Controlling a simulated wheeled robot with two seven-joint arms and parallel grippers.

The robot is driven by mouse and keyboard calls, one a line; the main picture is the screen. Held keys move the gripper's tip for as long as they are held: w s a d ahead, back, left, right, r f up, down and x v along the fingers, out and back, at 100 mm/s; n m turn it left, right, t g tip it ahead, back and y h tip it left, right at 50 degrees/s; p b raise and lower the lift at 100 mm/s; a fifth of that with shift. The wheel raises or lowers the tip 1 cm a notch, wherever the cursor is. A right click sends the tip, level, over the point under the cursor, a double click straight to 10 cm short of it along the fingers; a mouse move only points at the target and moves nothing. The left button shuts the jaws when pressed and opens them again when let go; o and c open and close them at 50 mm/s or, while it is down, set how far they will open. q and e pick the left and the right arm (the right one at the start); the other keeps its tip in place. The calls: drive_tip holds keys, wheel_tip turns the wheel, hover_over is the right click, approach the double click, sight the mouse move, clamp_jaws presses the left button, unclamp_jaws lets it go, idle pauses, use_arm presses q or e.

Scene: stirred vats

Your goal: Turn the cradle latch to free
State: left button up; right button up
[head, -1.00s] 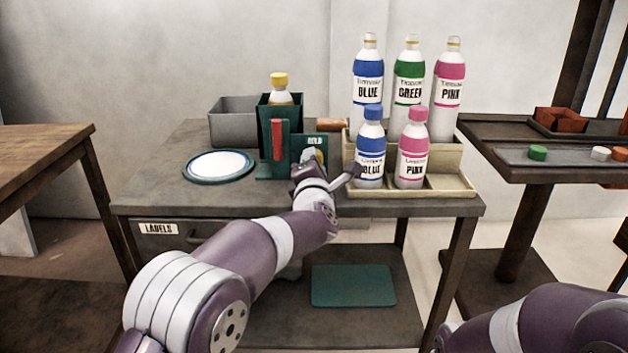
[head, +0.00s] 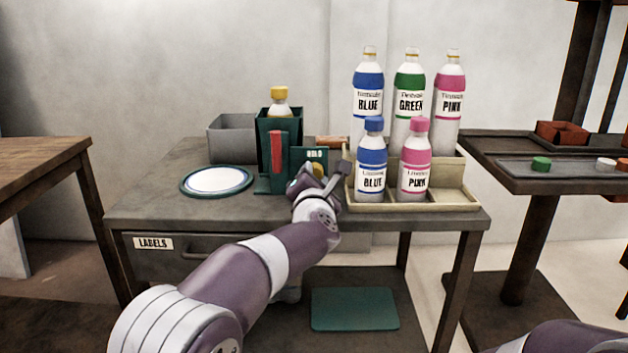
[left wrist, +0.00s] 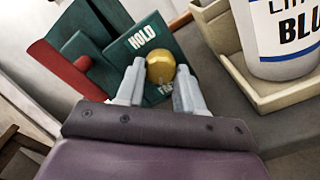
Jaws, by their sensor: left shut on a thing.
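The green cradle (head: 262,160) stands on the table and holds a bottle with a yellow cap (head: 279,97). A red bar (head: 276,152) is on its front. Beside it is a green plate (head: 316,154) marked HOLD at its top, with a second word below partly hidden. The latch's round brass knob (left wrist: 160,69) sits on this plate. My left gripper (left wrist: 158,84) is shut on the knob, one finger on each side; it also shows in the head view (head: 322,178). The knob covers part of the lower word. My right gripper is out of view.
Just right of my left gripper, a beige rack (head: 430,198) holds several labelled bottles, with a blue one (head: 371,160) closest. A grey bin (head: 231,142) stands behind.

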use_arm(q)
drive_tip(key=shift+f, duration=0.1)
drive_tip(key=o, duration=1)
drive_tip(key=shift+o, duration=0.2)
drive_tip(key=s+p, duration=0.2)
drive_tip(key=s, duration=1)
drive_tip(key=shift+s, duration=0.4)
